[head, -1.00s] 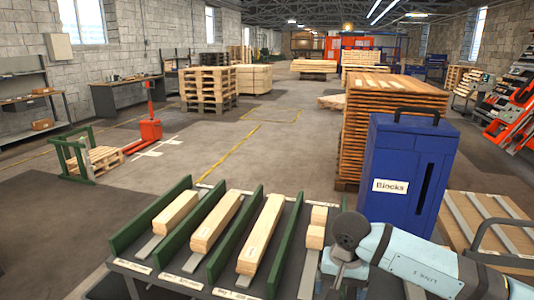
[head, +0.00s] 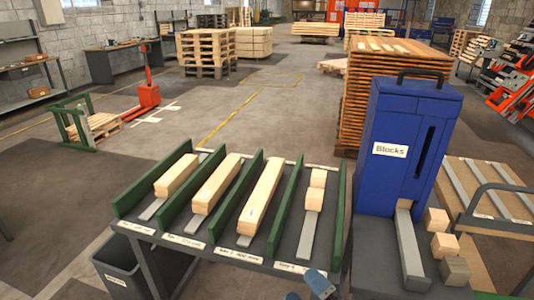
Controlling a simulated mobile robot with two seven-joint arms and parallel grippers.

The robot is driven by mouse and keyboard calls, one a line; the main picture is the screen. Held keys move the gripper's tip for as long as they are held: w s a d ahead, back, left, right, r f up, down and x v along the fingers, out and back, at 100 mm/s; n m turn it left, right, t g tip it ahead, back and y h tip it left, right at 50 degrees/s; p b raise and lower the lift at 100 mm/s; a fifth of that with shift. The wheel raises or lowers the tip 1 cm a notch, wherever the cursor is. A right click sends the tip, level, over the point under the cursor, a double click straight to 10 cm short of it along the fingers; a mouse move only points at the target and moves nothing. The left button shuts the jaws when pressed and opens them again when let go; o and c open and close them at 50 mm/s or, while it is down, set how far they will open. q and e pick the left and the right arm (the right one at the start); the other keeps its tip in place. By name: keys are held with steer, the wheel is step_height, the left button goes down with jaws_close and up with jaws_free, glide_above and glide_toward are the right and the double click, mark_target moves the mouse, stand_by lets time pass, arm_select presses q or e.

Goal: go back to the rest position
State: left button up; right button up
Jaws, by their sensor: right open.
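My right gripper (head: 310,288) shows only as small blue-grey parts at the bottom edge of the head view, in front of the slotted table; it is open, and most of it is cut off. My left gripper is not in view. The slotted table (head: 224,252) has green dividers and holds long wooden boards (head: 262,197) in three lanes. The fourth lane holds short wooden blocks (head: 316,188) on a grey strip.
A blue dispenser (head: 396,175) labelled Blocks stands at right, with loose blocks (head: 444,245) beside its grey chute. A dark bin (head: 118,270) is under the table's left side. A tall pallet stack (head: 367,95) stands behind. Open floor lies to the left.

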steer(key=s+d+f+m+g+h, duration=0.3)
steer(key=s+d+f+m+h, duration=0.3)
steer(key=f+m, duration=0.4)
steer(key=s+d+f+m+g+h, duration=0.4)
steer(key=s+d+f+m, duration=0.1)
steer(key=s+f+m, duration=0.45)
arm_select(q)
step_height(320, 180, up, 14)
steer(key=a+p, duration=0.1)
steer(key=p, duration=1.5)
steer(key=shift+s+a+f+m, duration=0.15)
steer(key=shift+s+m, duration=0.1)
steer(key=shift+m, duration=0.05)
arm_select(e)
step_height(320, 180, up, 14)
steer(key=d+t, duration=0.1)
steer(key=shift+w, duration=0.45)
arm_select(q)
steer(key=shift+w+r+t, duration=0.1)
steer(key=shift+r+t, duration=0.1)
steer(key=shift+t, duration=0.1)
